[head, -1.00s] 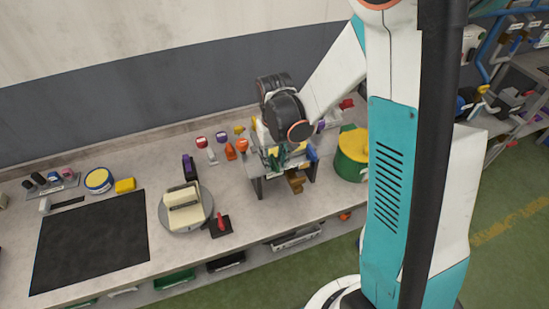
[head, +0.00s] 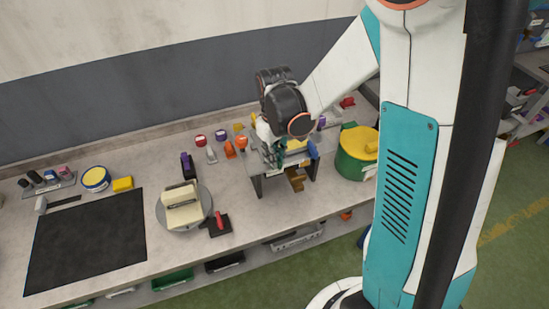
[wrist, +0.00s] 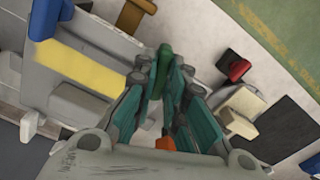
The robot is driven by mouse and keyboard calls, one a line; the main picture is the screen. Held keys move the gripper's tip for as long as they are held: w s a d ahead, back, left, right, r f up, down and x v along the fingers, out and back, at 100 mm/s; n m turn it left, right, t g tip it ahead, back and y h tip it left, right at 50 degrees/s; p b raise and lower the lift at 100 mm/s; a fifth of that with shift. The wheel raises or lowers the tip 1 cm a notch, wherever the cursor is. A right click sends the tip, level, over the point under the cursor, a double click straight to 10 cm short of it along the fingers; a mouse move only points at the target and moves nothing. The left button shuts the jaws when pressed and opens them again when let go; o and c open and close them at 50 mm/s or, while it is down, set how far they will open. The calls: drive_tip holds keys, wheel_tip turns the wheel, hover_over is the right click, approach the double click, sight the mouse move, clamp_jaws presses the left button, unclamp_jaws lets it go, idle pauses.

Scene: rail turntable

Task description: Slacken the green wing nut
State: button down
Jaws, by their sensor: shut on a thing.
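The green wing nut (wrist: 165,62) shows in the wrist view as a narrow upright green piece between my fingertips. My gripper (wrist: 163,72) has its teal fingers closed on it from both sides. In the head view my gripper (head: 271,160) points down at the left part of a small grey stand (head: 258,188) on the bench. The wing nut's lower part and its stud are hidden, and I cannot make the nut out in the head view behind my wrist and fingers.
A blue upright piece (head: 313,150) and a yellow strip (wrist: 80,68) are on the stand. A green drum with a yellow lid (head: 352,165) stands to its right. Left are a round turntable (head: 168,222) with a cream block (head: 184,205), a red-handled black piece (head: 217,224) and a black mat (head: 85,240).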

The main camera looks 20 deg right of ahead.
drive_tip(key=n+b, duration=0.2)
drive_tip(key=n, duration=0.4)
drive_tip(key=shift+n+b, duration=0.3)
drive_tip(key=shift+b, duration=0.05)
drive_tip(key=n+b, duration=0.1)
drive_tip(key=n, duration=0.5)
drive_tip(key=shift+n+b, duration=0.3)
drive_tip(key=shift+b, duration=0.1)
drive_tip(key=c, duration=1.6)
unclamp_jaws()
drive_tip(key=shift+c, duration=0.2)
drive_tip(key=shift+r, duration=0.15)
wheel_tip(320, 180, up, 12)
